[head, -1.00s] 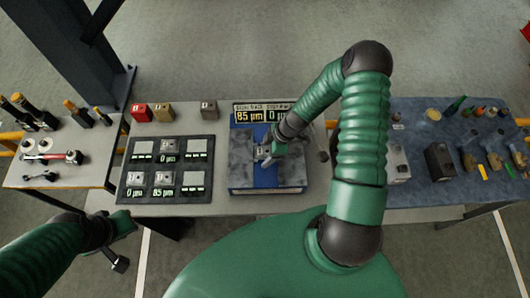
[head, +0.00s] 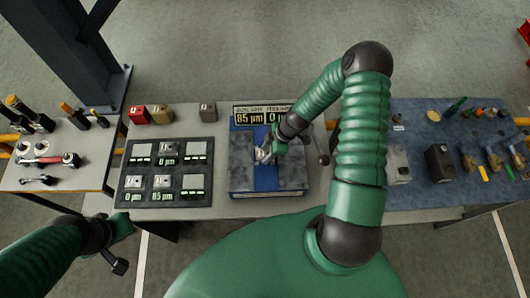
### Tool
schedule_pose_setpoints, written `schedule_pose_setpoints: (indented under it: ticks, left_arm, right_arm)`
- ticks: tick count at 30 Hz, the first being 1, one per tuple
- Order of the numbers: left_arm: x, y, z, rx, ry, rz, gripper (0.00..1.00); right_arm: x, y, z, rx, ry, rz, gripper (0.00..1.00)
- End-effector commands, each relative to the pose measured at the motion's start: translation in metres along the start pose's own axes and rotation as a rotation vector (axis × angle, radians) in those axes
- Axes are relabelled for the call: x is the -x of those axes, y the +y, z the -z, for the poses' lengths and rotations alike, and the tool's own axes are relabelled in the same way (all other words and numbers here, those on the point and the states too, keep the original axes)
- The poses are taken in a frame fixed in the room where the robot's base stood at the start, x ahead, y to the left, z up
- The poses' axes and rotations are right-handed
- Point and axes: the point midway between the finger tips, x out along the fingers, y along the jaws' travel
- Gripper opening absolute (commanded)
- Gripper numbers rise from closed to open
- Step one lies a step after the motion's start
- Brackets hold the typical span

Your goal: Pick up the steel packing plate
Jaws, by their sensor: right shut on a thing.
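My right gripper (head: 263,156) is shut on a small pale metal piece, which seems to be the steel packing plate (head: 262,153). It is held over the middle of the grey-topped blue fixture (head: 240,180); I cannot tell whether it touches the fixture. The fingers hide much of the piece. A display (head: 262,115) behind reads 85 µm and a partly covered 0.
A red block (head: 138,115), a tan block (head: 163,114) and a grey-brown block (head: 208,111) stand behind the tray. A side table (head: 80,177) at the left holds tools. A blue-grey bench (head: 420,197) at the right holds blocks and bottles. A lever (head: 322,152) stands beside the fixture.

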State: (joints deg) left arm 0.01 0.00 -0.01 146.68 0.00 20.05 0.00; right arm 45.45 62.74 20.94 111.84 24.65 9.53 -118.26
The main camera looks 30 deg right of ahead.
Motion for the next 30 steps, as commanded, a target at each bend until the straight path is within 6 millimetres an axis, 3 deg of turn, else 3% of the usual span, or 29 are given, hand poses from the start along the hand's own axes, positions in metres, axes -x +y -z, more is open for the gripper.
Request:
schedule_pose_setpoints:
  ticks: [12, 20, 29, 30]
  left_arm:
    - [-0.020, 0.000, -0.005, 0.000, 0.000, 0.000, 0.18]
    - [-0.042, 0.000, -0.010, 0.000, 0.000, 0.000, 0.18]
    - [-0.066, 0.000, -0.015, 0.000, 0.000, 0.000, 0.18]
    - [-0.044, 0.000, -0.011, 0.000, -0.002, 0.000, 0.18]
  right_arm:
    - [0.031, 0.001, 0.011, 0.003, -0.003, -0.006, 0.00]
    - [0.027, -0.053, 0.027, 0.001, -0.002, -0.001, 0.00]
    - [0.026, -0.131, 0.052, 0.005, -0.002, -0.001, 0.00]
    - [0.037, -0.136, 0.059, 0.001, 0.000, 0.004, 0.00]
